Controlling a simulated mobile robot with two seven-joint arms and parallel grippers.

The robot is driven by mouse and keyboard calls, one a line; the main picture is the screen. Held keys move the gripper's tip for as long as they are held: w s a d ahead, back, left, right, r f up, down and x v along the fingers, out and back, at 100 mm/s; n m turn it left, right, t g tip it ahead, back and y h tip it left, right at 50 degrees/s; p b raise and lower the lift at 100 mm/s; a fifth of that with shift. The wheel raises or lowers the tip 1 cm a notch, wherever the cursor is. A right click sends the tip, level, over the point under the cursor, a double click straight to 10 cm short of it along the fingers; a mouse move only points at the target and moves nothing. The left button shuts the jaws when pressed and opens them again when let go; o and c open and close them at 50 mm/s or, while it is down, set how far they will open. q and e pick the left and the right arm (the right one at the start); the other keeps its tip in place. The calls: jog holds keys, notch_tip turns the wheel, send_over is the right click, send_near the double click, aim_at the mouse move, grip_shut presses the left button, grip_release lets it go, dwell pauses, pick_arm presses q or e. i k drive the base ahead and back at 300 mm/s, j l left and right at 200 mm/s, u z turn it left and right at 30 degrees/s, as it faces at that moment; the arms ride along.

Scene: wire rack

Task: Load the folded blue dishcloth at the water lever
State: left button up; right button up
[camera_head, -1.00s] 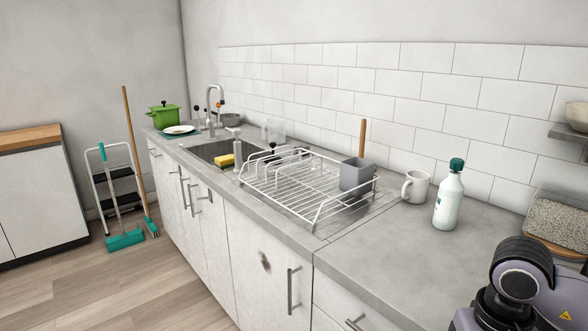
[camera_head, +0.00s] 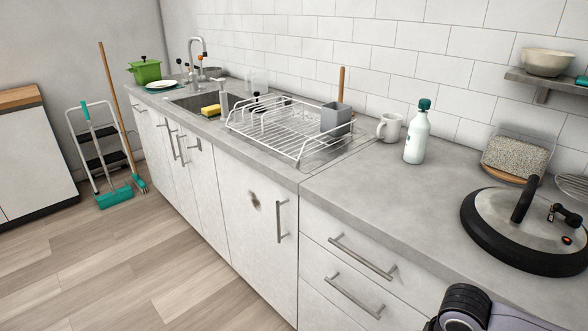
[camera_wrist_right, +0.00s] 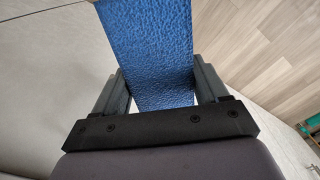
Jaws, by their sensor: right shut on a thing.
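The folded blue dishcloth (camera_wrist_right: 150,40) shows large in the right wrist view, a textured blue strip running up between the fingers. My right gripper (camera_wrist_right: 160,84) is shut on it, with one grey finger at each side. The dishcloth does not show in the head view, where only part of my right arm appears at the bottom right. A tall grey faucet (camera_head: 204,62) stands behind the sink (camera_head: 190,101) at the far left of the counter. I cannot make out a lever on it clearly. My left gripper is not in view.
The wire rack (camera_head: 285,138) holds a grey cup (camera_head: 336,118). A white mug (camera_head: 390,127), a spray-type bottle (camera_head: 415,138) and a large round lid (camera_head: 510,225) stand right of it. The counter front (camera_head: 370,190) is clear.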

aim_at(185, 81)
jog(key=i+j+u, duration=0.15)
jog(key=i+j, duration=0.25)
jog(key=i+j+u, duration=0.15)
jog(key=i+j, duration=0.25)
jog(key=i+j+u, duration=0.15)
jog(key=i+j, duration=0.2)
jog(key=i+j+u, duration=0.15)
jog(key=i, duration=0.35)
jog(key=i+j+u, duration=0.15)
jog(key=i+j, duration=0.2)
jog(key=i+j+u, duration=0.15)
jog(key=i, duration=0.45)
